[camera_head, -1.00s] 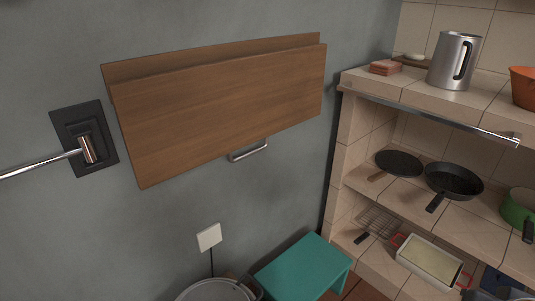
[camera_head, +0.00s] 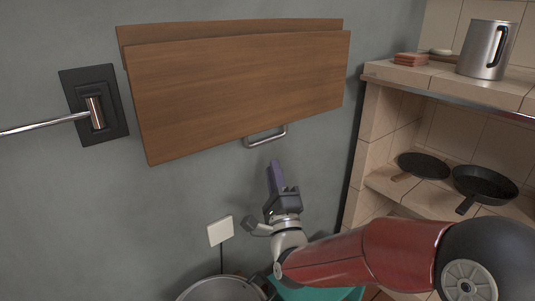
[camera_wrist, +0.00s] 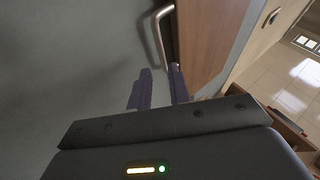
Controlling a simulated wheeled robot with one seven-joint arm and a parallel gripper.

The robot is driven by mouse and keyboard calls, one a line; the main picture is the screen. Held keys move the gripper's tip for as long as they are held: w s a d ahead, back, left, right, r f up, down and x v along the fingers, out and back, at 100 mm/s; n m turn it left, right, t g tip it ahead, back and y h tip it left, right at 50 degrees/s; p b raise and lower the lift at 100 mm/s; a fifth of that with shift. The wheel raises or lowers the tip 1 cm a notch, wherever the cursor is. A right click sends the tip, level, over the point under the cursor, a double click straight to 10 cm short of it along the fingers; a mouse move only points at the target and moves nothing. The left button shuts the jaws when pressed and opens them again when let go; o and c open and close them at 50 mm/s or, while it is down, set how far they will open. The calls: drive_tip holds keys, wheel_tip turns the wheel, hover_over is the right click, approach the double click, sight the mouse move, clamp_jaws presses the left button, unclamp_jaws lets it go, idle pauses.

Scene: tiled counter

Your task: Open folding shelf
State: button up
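The folding shelf is a brown wooden panel (camera_head: 240,90) folded down flat along the grey wall, with a second board behind its top edge. A metal bar handle (camera_head: 265,142) sits at its lower edge. My gripper (camera_head: 275,165) is just below the handle, fingers pointing up, apart from it. In the wrist view, the two purple fingers of my gripper (camera_wrist: 160,70) are spread with an empty gap between them. The handle (camera_wrist: 159,38) lies just beyond the fingertips, roughly in line with the gap, and the panel (camera_wrist: 205,40) is to the right.
A dark wall plate (camera_head: 118,118) with a metal rod is left of the shelf. A white wall box (camera_head: 220,230) is below, above a pot (camera_head: 222,289) and a teal stool (camera_head: 345,293).

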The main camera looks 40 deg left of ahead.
drive_tip(key=shift+m+t, duration=0.3)
drive_tip(key=x, duration=0.3)
drive_tip(key=p+x, duration=0.1)
drive_tip(key=x, duration=0.3)
drive_tip(key=shift+a+r, duration=0.15)
drive_tip(key=shift+a, duration=0.25)
drive_tip(key=shift+c, duration=0.4)
clamp_jaws()
